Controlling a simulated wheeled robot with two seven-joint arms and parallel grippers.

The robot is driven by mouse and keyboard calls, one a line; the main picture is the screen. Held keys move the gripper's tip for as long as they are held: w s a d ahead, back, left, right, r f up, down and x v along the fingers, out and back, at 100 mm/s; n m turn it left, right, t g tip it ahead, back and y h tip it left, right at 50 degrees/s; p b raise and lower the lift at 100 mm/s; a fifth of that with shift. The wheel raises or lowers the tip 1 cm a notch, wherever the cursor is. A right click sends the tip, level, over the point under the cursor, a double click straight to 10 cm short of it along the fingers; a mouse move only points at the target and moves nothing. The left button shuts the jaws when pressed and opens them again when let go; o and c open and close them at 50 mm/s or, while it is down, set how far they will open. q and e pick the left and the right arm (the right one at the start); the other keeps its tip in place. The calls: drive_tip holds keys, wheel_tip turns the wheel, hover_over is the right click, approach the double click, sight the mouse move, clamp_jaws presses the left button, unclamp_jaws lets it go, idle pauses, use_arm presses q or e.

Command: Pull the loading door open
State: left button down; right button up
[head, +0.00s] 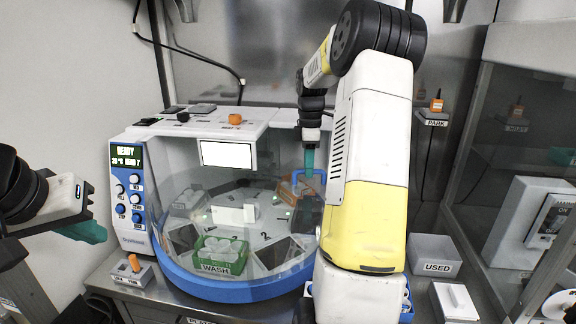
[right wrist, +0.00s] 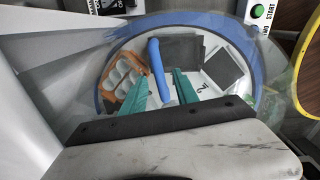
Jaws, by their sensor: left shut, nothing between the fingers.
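The loading door (head: 275,235) is a clear curved panel on the front of the white and blue machine (head: 215,125). A blue handle (head: 296,178) shows near the door's right part; it also shows in the right wrist view (right wrist: 158,68). My right gripper (head: 309,168) points down at the handle. In the right wrist view its teal fingers (right wrist: 157,84) are apart, one on each side of the blue bar, with gaps visible. Whether the bar lies fully between the fingertips is hard to tell. My left gripper (head: 92,232) is shut and empty, left of the machine.
Inside is a turntable with a green WASH rack (head: 220,254) and an orange rack (head: 185,199). A small box with an orange knob (head: 134,271) stands at front left. A grey USED box (head: 435,256) and a glass-fronted cabinet (head: 520,130) stand at right.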

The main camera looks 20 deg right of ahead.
clamp_jaws()
idle(1.4)
